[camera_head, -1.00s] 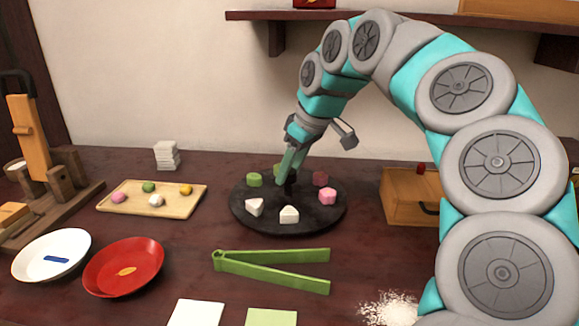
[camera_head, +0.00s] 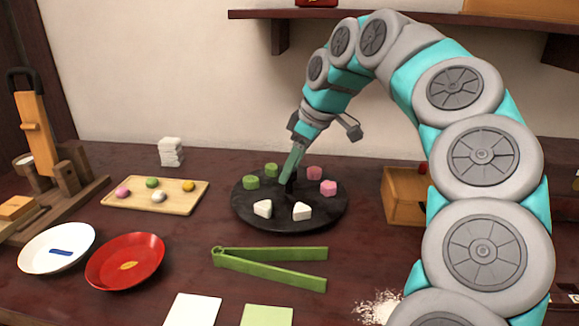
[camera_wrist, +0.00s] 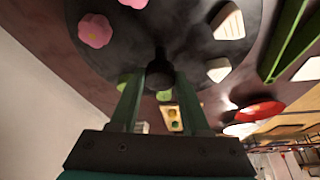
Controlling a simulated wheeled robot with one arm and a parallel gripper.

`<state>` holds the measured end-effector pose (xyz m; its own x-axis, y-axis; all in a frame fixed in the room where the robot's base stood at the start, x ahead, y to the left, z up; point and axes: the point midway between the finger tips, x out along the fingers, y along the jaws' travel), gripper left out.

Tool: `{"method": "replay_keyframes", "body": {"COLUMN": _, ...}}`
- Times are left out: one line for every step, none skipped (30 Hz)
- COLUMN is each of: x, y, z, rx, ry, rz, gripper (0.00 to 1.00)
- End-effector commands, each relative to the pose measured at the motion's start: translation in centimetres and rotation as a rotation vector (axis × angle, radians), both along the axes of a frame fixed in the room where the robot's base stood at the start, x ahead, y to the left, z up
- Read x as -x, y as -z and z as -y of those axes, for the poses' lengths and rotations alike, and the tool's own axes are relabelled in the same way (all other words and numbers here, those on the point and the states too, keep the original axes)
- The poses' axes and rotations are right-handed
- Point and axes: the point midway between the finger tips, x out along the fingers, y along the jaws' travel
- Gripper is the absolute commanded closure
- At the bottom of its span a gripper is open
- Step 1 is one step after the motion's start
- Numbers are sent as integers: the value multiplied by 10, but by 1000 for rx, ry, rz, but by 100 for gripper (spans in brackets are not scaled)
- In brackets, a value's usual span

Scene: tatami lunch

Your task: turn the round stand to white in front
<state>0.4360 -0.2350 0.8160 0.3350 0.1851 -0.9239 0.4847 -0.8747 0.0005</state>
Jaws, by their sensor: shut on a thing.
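The round stand (camera_head: 290,222) is a dark disc with a short dark knob at its centre, in the middle of the table. Two white pieces, a left one (camera_head: 262,208) and a right one (camera_head: 301,211), sit at its front. Two pink pieces (camera_head: 328,188) sit at the right to back right, and two green pieces (camera_head: 250,182) at the left to back left. My gripper (camera_head: 289,178) points down at the centre, shut on the knob. The wrist view shows the knob (camera_wrist: 159,72) between the fingertips; the fingers partly hide the green pieces.
Green tongs (camera_head: 270,267) lie in front of the stand. A wooden tray (camera_head: 130,207) with sweets is left, above a white dish (camera_head: 35,262) and a red dish (camera_head: 150,245). A wooden box (camera_head: 400,200) stands close on the right.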

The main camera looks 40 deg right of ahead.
Motion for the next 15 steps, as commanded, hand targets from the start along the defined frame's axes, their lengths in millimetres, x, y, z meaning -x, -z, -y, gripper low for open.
{"method": "replay_keyframes", "body": {"x": 0, "y": 0, "z": 0, "rx": 0, "ry": -1, "rz": 0, "gripper": 100}}
{"method": "replay_keyframes", "body": {"x": 0, "y": 0, "z": 0, "rx": 0, "ry": -1, "rz": 0, "gripper": 100}}
{"method": "replay_keyframes", "body": {"x": 0, "y": 0, "z": 0, "rx": 0, "ry": -1, "rz": 0, "gripper": 100}}
{"method": "replay_keyframes", "body": {"x": 0, "y": 0, "z": 0, "rx": 0, "ry": -1, "rz": 0, "gripper": 100}}
{"method": "replay_keyframes", "body": {"x": 0, "y": 0, "z": 0, "rx": 0, "ry": 0, "rz": 0, "gripper": 100}}
{"method": "replay_keyframes", "body": {"x": 0, "y": 0, "z": 0, "rx": 0, "ry": 0, "rz": 0, "gripper": 100}}
{"method": "replay_keyframes", "body": {"x": 0, "y": 0, "z": 0, "rx": 0, "ry": 0, "rz": 0, "gripper": 100}}
{"method": "replay_keyframes", "body": {"x": 0, "y": 0, "z": 0, "rx": 0, "ry": 0, "rz": 0, "gripper": 100}}
{"method": "replay_keyframes", "body": {"x": 0, "y": 0, "z": 0, "rx": 0, "ry": 0, "rz": 0, "gripper": 100}}
{"method": "replay_keyframes", "body": {"x": 0, "y": 0, "z": 0, "rx": 0, "ry": 0, "rz": 0, "gripper": 100}}
{"method": "replay_keyframes", "body": {"x": 0, "y": 0, "z": 0, "rx": 0, "ry": 0, "rz": 0, "gripper": 50}}
{"method": "replay_keyframes", "body": {"x": 0, "y": 0, "z": 0, "rx": 0, "ry": 0, "rz": 0, "gripper": 46}}
{"method": "replay_keyframes", "body": {"x": 0, "y": 0, "z": 0, "rx": 0, "ry": 0, "rz": 0, "gripper": 42}}
{"method": "replay_keyframes", "body": {"x": 0, "y": 0, "z": 0, "rx": 0, "ry": 0, "rz": 0, "gripper": 39}}
{"method": "replay_keyframes", "body": {"x": 0, "y": 0, "z": 0, "rx": 0, "ry": 0, "rz": 0, "gripper": 34}}
